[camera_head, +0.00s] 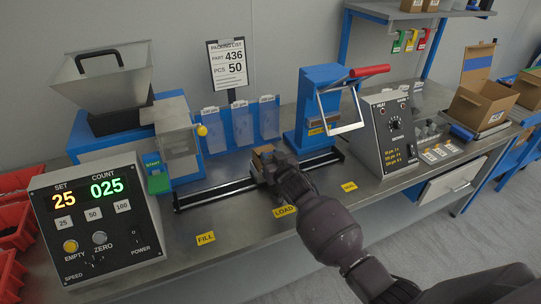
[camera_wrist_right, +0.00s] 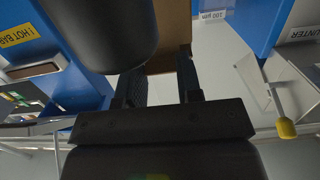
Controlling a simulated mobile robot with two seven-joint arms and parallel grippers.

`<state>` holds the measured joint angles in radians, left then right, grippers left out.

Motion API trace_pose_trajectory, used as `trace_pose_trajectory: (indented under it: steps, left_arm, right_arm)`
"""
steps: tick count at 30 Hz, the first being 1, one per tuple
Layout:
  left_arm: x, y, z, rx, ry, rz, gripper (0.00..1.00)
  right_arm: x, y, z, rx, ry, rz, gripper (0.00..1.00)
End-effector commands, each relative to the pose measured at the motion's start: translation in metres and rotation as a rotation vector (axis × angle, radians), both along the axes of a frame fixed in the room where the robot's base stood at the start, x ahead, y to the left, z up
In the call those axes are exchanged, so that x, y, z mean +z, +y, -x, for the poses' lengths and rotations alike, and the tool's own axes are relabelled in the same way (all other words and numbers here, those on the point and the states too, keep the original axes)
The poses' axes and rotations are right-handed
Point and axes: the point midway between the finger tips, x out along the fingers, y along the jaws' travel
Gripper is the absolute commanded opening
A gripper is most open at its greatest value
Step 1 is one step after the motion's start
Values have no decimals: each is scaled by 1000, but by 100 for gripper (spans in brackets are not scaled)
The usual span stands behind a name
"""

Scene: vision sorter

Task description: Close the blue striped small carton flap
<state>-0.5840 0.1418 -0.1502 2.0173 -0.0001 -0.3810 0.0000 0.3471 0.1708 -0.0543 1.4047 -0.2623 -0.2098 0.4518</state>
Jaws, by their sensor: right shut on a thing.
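An open brown carton (camera_head: 484,101) stands at the right end of the bench, its raised flap (camera_head: 478,66) crossed by a blue stripe. My right gripper (camera_head: 264,168) is far to its left, over the black rail at the bench middle. It is shut on a small brown box-like thing (camera_head: 263,151). In the right wrist view this brown thing (camera_wrist_right: 172,35) shows beyond the two dark fingers (camera_wrist_right: 160,80); its lower part is hidden. My left gripper is in neither view.
A counter box (camera_head: 95,220) reading 25 and 025 stands at left, by a blue feeder with a hopper (camera_head: 105,85). A blue sealer with a red handle (camera_head: 322,108) and control box (camera_head: 390,130) stand between the gripper and the carton. Another open carton (camera_head: 529,90) is at far right.

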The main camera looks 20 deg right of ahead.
Motion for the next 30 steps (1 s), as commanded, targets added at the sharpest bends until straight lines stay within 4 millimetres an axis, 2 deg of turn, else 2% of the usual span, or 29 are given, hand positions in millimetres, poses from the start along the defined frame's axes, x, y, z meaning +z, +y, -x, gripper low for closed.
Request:
trace_pose_trajectory:
  steps: [1, 18, 19, 21, 24, 30]
  left_arm:
    - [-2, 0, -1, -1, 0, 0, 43]
    - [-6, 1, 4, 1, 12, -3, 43]
    - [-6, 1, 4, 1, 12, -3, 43]
    - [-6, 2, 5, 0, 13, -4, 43]
    - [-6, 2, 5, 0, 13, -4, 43]
    - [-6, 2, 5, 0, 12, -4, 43]
  right_arm:
    - [-12, -1, 3, -4, 22, -1, 0]
    - [-16, -2, 4, -5, 27, 1, 0]
    - [-16, -2, 4, -5, 27, 1, 35]
    - [-16, -2, 4, -5, 25, 0, 46]
    - [-13, -1, 3, -4, 20, 0, 60]
    - [-10, -1, 2, -3, 14, 0, 60]
